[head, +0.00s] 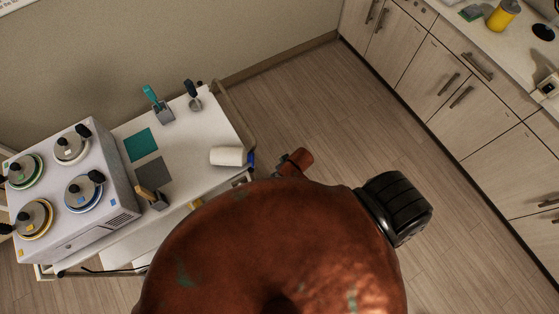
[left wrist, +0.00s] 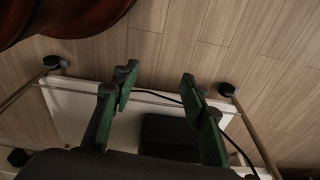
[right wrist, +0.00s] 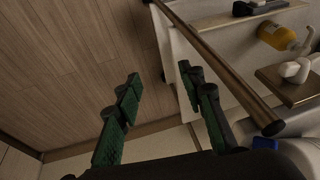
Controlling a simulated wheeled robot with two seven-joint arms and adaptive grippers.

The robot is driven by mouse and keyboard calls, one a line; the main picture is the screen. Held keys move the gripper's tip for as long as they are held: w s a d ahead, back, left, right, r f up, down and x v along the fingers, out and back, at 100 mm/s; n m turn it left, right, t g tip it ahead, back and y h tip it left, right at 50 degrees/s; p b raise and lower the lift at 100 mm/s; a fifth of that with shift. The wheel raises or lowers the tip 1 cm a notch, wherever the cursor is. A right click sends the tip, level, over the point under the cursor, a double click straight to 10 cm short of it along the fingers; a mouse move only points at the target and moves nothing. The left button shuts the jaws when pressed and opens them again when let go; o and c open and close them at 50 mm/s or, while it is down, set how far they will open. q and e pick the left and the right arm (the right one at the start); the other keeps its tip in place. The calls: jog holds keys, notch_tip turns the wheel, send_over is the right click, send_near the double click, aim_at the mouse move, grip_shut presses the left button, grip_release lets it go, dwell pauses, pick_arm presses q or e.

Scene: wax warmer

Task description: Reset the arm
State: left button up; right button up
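My left gripper (left wrist: 158,82) shows in the left wrist view with its two green-padded fingers spread apart. Nothing is between its fingertips; behind them are a white shelf (left wrist: 85,100) and a dark block-like object (left wrist: 168,135). My right gripper (right wrist: 159,76) shows in the right wrist view, also with its green-padded fingers apart and empty. Its right finger appears near a metal rail (right wrist: 215,65); I cannot tell whether they touch. Neither gripper is visible in the head view, where my own red-brown body fills the lower middle and hides part of the cart.
A white cart (head: 185,125) at left in the head view carries a warmer (head: 112,180) with several lidded pots, coloured pads and a white roll (head: 228,156). Cabinets (head: 450,75) line the right. Wooden floor (head: 320,110) lies clear between. A yellow bottle (right wrist: 278,38) shows beyond the rail.

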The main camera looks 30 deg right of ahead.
dwell(0.3)
jog(key=s+d+f+b, duration=0.1)
jog(key=s+d+f, duration=0.1)
jog(key=s+f, duration=0.35)
jog(key=s+d+f+h+b, duration=0.1)
jog(key=s+d+f+b, duration=0.1)
jog(key=f, duration=0.7)
jog(key=s+d+f+b, duration=0.1)
jog(key=s+d+f, duration=0.15)
jog(key=f, duration=0.45)
pick_arm(q)
jog(key=s+a+f+b, duration=0.1)
jog(key=s+f+b, duration=0.2)
jog(key=s+f, duration=0.8)
notch_tip(320, 180, down, 3)
jog(key=shift+g+b, duration=0.3)
jog(key=shift+b, duration=0.05)
pick_arm(e)
jog(key=s+d+f+g, duration=0.1)
jog(key=s+d+f, duration=0.1)
jog(key=s+f, duration=0.6)
jog(key=s+d+f+n+g+h, duration=0.1)
jog(key=s+f, duration=0.7)
jog(key=s, duration=0.8)
jog(key=shift+d, duration=0.4)
